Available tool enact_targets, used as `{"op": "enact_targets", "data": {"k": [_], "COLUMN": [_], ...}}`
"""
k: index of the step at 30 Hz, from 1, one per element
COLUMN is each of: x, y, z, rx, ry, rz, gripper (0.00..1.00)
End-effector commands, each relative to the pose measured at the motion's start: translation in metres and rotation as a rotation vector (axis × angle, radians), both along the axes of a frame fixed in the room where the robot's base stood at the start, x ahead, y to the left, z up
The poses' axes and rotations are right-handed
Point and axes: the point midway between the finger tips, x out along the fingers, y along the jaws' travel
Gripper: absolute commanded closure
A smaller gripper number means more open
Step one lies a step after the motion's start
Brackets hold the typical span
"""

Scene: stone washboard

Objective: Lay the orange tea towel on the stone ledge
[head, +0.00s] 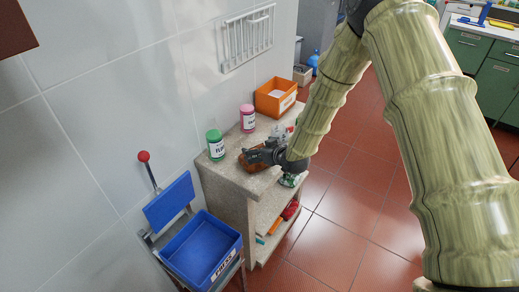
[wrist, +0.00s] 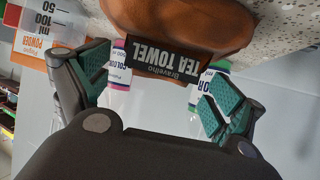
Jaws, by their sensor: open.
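The orange-brown tea towel (wrist: 180,20) is a rounded bundle with a dark "TEA TOWEL" label. In the wrist view, which is upside down, it lies against the speckled stone ledge (wrist: 285,20). In the head view the towel (head: 250,167) shows only partly, on top of the stone ledge (head: 226,175) behind my gripper (head: 258,154). In the wrist view my gripper (wrist: 155,88) is open, its green-padded fingers spread with the towel ahead of and between them. No finger visibly presses on it. Exact contact between towel and ledge is hard to see.
On the ledge stand a green bottle (head: 215,145), a pink bottle (head: 248,118) and an orange box (head: 275,98). Small items lie partly hidden behind my arm. A blue bin (head: 202,250) stands at the front left. A tiled wall borders the ledge.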

Motion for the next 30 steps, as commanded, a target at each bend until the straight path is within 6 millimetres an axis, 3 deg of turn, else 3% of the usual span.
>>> {"op": "enact_targets", "data": {"k": [5,21,30], "x": [-0.005,-0.068,-0.088], "y": [-0.004,-0.042,-0.054], "z": [0.005,0.046,0.059], "rx": [-0.001,0.001,0.0], "ry": [0.001,0.0,0.0], "rz": [0.0,0.0,0.0], "gripper": [0.06,0.06,0.06]}}
